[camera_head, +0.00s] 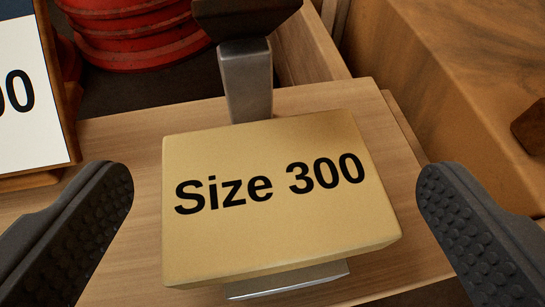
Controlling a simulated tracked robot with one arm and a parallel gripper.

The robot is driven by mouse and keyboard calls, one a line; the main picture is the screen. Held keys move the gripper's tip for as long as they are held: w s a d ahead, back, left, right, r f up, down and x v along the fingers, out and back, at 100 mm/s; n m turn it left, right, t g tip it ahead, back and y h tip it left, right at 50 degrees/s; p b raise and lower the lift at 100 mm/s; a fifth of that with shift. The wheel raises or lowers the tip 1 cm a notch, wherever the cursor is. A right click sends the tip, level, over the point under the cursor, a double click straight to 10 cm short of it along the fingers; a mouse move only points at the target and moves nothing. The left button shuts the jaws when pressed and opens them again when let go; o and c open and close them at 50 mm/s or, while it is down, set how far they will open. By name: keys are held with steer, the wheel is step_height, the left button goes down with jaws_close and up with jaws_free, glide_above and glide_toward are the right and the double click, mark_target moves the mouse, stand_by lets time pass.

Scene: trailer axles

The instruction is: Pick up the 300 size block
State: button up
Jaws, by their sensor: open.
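The tan block (275,235) marked "Size 300" is in the middle of the head camera view, above a light wooden surface. A grey metal piece (246,80) shows behind it, and a metal edge shows under its front. My gripper (275,195) is open, with one dark, studded finger on each side of the block. Gaps show between both fingers and the block, so neither appears to touch it. How the block rests on the metal is hidden beneath it.
A framed white sign (30,100) with partly cut-off black digits stands at the left. Red round stacked things (135,35) are at the back left. A large brown box-like form (450,80) is at the right. The wooden surface (130,130) is bare around the block.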

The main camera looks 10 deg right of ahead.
steer(key=c, duration=1)
steer(key=shift+c, duration=0.2)
